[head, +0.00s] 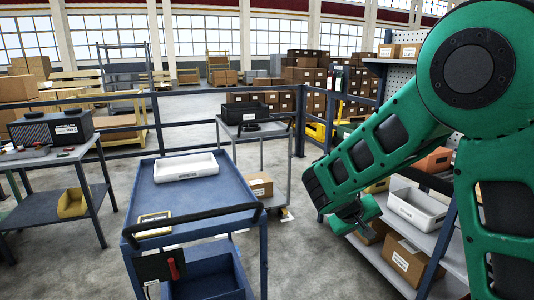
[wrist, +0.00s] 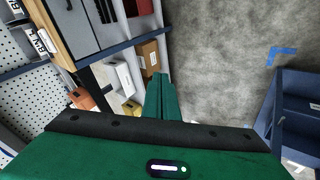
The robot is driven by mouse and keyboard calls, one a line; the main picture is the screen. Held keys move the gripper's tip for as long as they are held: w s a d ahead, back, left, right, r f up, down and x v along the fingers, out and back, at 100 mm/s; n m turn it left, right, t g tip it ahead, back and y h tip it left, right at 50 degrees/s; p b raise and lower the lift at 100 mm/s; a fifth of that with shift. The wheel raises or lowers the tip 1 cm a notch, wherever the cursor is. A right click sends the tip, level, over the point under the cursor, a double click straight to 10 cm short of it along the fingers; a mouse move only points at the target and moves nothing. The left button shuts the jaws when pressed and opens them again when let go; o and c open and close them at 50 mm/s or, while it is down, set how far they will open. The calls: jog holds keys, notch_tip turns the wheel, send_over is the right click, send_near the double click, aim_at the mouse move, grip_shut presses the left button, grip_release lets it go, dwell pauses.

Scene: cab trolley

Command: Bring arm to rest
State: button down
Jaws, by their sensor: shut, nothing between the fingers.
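My green arm fills the right side of the head view, bent at the elbow. My gripper (head: 358,208) points down beside the shelf rack, right of the blue trolley (head: 175,187). In the wrist view my gripper (wrist: 160,80) shows its green fingers together and nothing between them. It is over the gap between the rack and the trolley, and the grey floor (wrist: 220,50) shows beyond it. The trolley's edge shows at the right of the wrist view (wrist: 300,80).
A white tray (head: 186,166) is on the trolley top. The rack at right holds a white bin (head: 418,209) and cardboard boxes (head: 406,259). A grey cart (head: 226,134) with a black crate (head: 245,112) stands behind. A table (head: 50,161) is at left. Bare floor lies between trolley and rack.

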jog(key=s+d+r+m+g+y, duration=0.35)
jog(key=s+d, duration=0.85)
jog(key=s, duration=0.4)
jog(key=s+r+m+y, duration=0.2)
jog(key=s+m+y, duration=0.1)
jog(key=s, duration=1.5)
jog(key=shift+s+a+m+g, duration=0.2)
jog(key=shift+s+m+g, duration=0.05)
jog(key=shift+m+g, duration=0.25)
